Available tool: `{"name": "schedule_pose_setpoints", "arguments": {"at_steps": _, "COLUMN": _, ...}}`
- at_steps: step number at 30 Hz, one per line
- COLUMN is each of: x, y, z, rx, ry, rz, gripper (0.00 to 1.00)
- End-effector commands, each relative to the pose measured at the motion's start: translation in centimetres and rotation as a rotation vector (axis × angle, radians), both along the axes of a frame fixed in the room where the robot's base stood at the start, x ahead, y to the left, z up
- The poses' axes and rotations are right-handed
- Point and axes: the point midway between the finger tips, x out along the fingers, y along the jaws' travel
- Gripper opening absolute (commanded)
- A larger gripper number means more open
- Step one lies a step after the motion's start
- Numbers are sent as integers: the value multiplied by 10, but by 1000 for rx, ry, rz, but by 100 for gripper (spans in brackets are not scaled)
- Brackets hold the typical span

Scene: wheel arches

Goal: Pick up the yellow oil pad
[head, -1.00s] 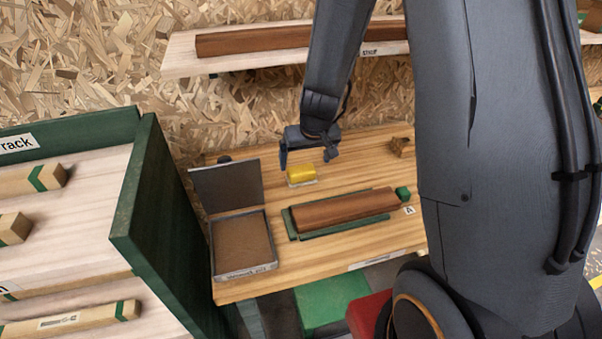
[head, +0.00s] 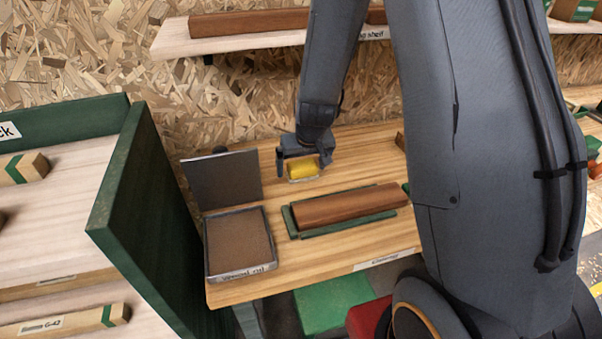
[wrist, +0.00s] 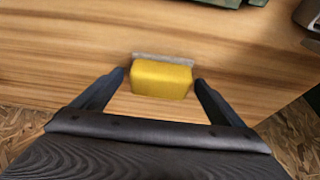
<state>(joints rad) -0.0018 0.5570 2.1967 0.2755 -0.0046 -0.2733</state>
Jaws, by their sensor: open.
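The yellow oil pad (head: 304,170) is a small block with a pale grey layer along its base, lying on the wooden bench behind the brown block. My gripper (head: 303,166) is open over it, pointing down, with one finger on each side. In the wrist view the pad (wrist: 162,79) lies between the two fingertips of my gripper (wrist: 160,78). Small gaps seem to show between pad and fingers, and I see no firm grip. My arm hides part of the bench to the right.
An open hinged box (head: 240,243) with a brown inside stands left on the bench (head: 330,264). A long brown block (head: 346,205) lies in a green holder (head: 291,222) in front of the pad. A green-sided rack (head: 150,200) stands far left. A shelf (head: 230,41) hangs above.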

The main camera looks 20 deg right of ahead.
Motion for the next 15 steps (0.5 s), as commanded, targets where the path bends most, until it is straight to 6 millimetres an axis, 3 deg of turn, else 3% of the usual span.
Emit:
{"name": "schedule_pose_setpoints", "arguments": {"at_steps": 4, "x": 0, "y": 0, "z": 1, "rx": 0, "ry": -1, "rz": 1, "gripper": 92}}
{"name": "schedule_pose_setpoints", "arguments": {"at_steps": 12, "x": 0, "y": 0, "z": 1, "rx": 0, "ry": 0, "rz": 0, "gripper": 47}}
{"name": "schedule_pose_setpoints", "arguments": {"at_steps": 15, "x": 0, "y": 0, "z": 1, "rx": 0, "ry": -1, "rz": 0, "gripper": 47}}
